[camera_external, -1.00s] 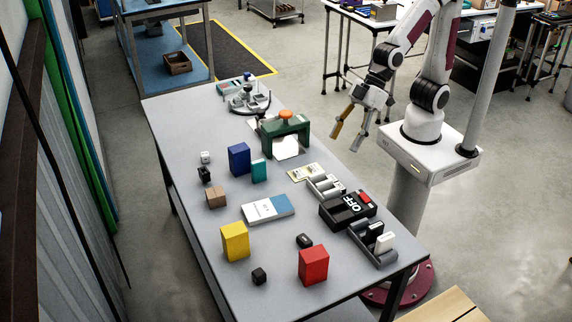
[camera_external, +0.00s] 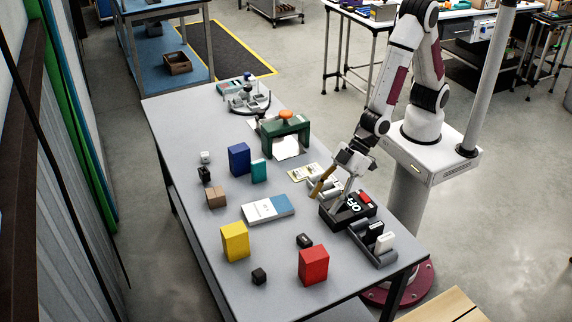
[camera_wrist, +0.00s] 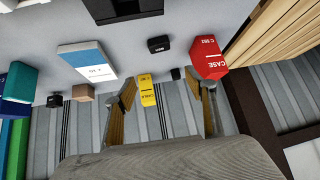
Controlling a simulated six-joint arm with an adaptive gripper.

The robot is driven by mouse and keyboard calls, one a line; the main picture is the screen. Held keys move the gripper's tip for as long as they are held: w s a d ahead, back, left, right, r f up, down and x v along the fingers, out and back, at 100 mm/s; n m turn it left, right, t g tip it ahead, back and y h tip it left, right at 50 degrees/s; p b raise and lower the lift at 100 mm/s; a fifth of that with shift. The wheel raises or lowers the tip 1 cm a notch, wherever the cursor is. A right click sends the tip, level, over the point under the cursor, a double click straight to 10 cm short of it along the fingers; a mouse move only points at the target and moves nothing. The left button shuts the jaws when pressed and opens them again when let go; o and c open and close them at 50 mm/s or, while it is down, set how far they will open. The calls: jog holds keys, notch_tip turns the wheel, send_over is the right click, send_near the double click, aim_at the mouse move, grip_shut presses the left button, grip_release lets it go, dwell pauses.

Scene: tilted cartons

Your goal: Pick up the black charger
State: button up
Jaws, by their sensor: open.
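Several small black items are on the table, and I cannot tell for certain which is the charger. A small black cube (camera_external: 259,276) lies nearer the front edge. Another black item (camera_external: 375,229) stands in a grey tray beside a white one. A further black item (camera_external: 204,175) is at the left edge. My gripper (camera_external: 329,201) is open and empty, above the table's right side near the black OFF case. Its fingers (camera_wrist: 160,88) frame the wrist view's lower middle.
A red box (camera_external: 313,265), yellow box (camera_external: 235,241), blue-and-white carton (camera_external: 268,209) and brown box (camera_external: 216,197) stand around. The black OFF case (camera_external: 335,215) and grey tray (camera_external: 382,259) line the right edge. A green frame (camera_external: 298,132) stands further back.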

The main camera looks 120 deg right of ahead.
send_near(306, 238)
jog(key=shift+w+a+f+t, duration=0.3)
jog(key=shift+w+a+f, duration=0.1)
jog(key=shift+f, duration=0.2)
jog(key=shift+x, duration=1.3)
jog(key=shift+d+f, duration=0.1)
jog(key=shift+d+x, duration=0.15)
jog(key=shift+x, duration=1.1)
jog(key=shift+d+x, duration=0.15)
jog(key=shift+x, duration=1.1)
jog(key=shift+a, duration=0.15)
jog(key=c, duration=1.2)
